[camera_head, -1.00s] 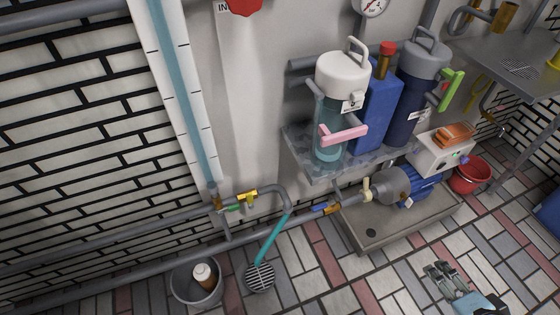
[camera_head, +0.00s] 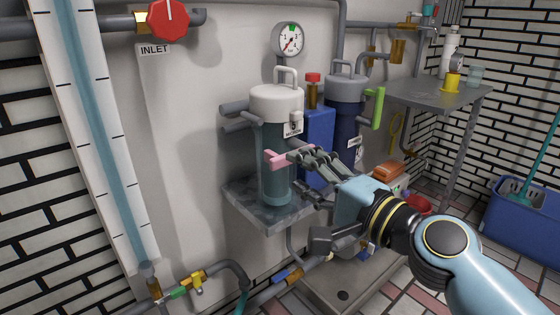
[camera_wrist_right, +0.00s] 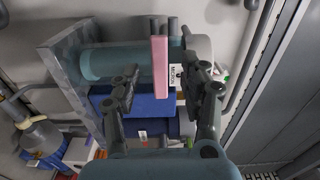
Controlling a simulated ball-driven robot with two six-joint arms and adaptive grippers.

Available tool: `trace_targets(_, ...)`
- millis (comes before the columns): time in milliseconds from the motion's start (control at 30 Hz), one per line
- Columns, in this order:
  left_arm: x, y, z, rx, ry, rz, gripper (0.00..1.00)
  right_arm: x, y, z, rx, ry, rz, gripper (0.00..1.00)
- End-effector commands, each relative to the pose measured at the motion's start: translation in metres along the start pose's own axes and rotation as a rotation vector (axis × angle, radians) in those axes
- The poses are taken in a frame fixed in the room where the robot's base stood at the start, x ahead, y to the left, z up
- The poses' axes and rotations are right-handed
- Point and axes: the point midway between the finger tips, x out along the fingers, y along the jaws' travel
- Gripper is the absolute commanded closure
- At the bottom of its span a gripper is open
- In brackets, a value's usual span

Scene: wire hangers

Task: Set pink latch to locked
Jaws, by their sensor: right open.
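The pink latch (camera_head: 277,159) is a bar on the front of the white-capped canister (camera_head: 276,108), which has a clear teal body. The latch sticks out sideways, and its right end is partly hidden by my right gripper (camera_head: 304,173). In the right wrist view the pink latch (camera_wrist_right: 160,62) lies between and beyond the two open fingers of my right gripper (camera_wrist_right: 160,82). I cannot tell whether a finger touches it. My left gripper is not in view.
A blue box (camera_head: 319,132) and a dark blue canister with a green handle (camera_head: 376,107) stand just right of the white-capped canister, on the same shelf (camera_head: 238,198). A gauge (camera_head: 288,40) hangs above. A metal table (camera_head: 440,95) stands at the right.

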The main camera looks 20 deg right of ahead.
Motion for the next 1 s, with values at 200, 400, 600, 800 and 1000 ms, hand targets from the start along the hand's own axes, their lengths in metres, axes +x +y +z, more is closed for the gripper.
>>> trace_targets(200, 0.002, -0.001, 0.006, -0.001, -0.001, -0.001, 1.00, 0.041, 0.000, 0.000, 0.002, 0.000, -0.001, 0.56)
trace_targets(400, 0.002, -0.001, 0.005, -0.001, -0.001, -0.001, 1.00, 0.058, 0.001, 0.000, 0.000, -0.001, 0.001, 0.56)
trace_targets(600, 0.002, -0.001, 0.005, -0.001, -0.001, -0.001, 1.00, 0.060, 0.001, 0.000, 0.000, -0.001, 0.002, 0.56)
trace_targets(800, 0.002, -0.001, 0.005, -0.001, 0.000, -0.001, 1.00, 0.060, 0.001, 0.000, 0.000, -0.001, 0.002, 0.70)
trace_targets(1000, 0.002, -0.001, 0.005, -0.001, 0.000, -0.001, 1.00, 0.059, 0.001, 0.000, 0.000, -0.001, 0.002, 0.96)
